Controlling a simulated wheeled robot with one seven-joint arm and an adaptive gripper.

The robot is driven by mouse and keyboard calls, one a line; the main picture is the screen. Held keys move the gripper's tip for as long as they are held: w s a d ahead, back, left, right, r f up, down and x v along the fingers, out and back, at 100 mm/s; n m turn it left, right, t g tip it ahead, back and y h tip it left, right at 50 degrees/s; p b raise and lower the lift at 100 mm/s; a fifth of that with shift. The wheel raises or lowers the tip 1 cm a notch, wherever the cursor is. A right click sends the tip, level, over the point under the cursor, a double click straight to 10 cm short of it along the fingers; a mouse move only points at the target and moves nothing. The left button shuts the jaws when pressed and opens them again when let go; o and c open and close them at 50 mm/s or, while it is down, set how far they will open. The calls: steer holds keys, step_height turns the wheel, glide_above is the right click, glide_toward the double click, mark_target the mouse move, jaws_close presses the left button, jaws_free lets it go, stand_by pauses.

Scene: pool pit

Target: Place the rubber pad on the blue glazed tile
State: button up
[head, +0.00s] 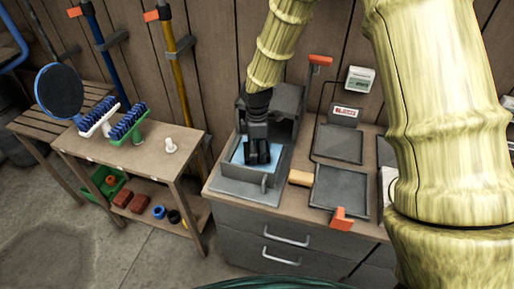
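I cannot make out the rubber pad for certain; anything between the dark fingers is too small and dark to tell. Whether the fingers are open or shut is unclear.
Right of the box are a tan block (300,178), dark trays (338,190) and an orange piece (342,219). A dark grey housing (287,104) stands behind. On the left, a wooden side table (150,157) holds brushes (128,122) and a white knob-like piece (171,146).

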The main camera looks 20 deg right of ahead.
steer(key=shift+w+f, duration=0.15)
steer(key=o, duration=1.1)
steer(key=shift+f, duration=0.1)
steer(key=shift+o, duration=0.2)
step_height(320, 180, up, 12)
steer(key=shift+r+b, duration=0.2)
steer(key=shift+b, duration=0.2)
